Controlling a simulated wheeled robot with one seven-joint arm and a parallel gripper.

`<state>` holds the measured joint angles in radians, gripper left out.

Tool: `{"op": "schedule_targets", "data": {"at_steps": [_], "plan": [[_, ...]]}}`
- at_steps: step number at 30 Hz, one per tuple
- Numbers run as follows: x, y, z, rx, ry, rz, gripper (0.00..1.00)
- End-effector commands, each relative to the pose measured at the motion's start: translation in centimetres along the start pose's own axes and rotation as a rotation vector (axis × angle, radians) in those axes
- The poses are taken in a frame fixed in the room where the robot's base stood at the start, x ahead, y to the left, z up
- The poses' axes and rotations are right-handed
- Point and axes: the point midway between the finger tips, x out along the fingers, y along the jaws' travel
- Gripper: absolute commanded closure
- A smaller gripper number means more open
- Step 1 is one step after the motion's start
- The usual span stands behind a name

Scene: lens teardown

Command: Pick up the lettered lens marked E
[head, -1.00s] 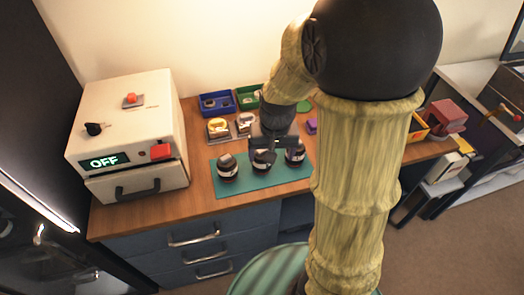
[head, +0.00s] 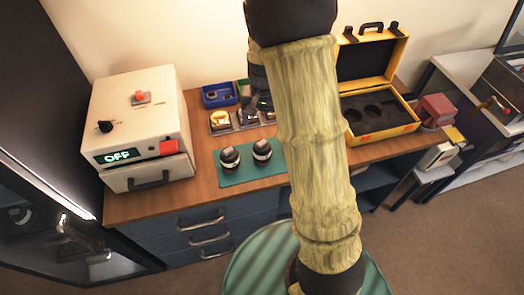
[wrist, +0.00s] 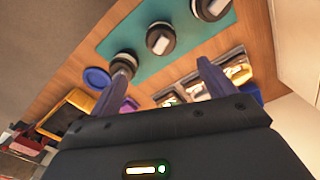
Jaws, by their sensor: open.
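Black lenses with light bands stand on a teal mat (head: 238,178). The head view shows a left lens (head: 229,159) and a middle lens (head: 262,152); my arm covers the mat's right end. The wrist view shows three lenses: one at the top (wrist: 211,8), one in the middle (wrist: 160,39) and one (wrist: 124,61) near my left finger. Pale labels show on top, but I cannot read any letter, so I cannot tell which is E. My gripper (wrist: 164,68) is open with nothing between its fingers. In the head view my gripper (head: 260,102) is behind the mat, near the trays.
A white box reading OFF (head: 140,120) stands at the left. A blue bin (head: 219,95) and a tray with a yellow-rimmed part (head: 220,119) lie behind the mat. An open yellow case (head: 387,133) with round recesses stands right of my arm. A red object (head: 437,110) is farther right.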

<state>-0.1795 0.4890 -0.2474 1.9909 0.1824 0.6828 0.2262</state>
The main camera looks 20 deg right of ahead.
Motion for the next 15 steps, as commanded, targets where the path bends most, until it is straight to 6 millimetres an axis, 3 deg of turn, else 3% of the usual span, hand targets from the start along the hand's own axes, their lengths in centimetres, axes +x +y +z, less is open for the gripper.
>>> {"op": "schedule_targets", "data": {"at_steps": [15], "plan": [[8.7, 0.0, 0.1, 0.0, -0.003, 0.001, 0.17]]}}
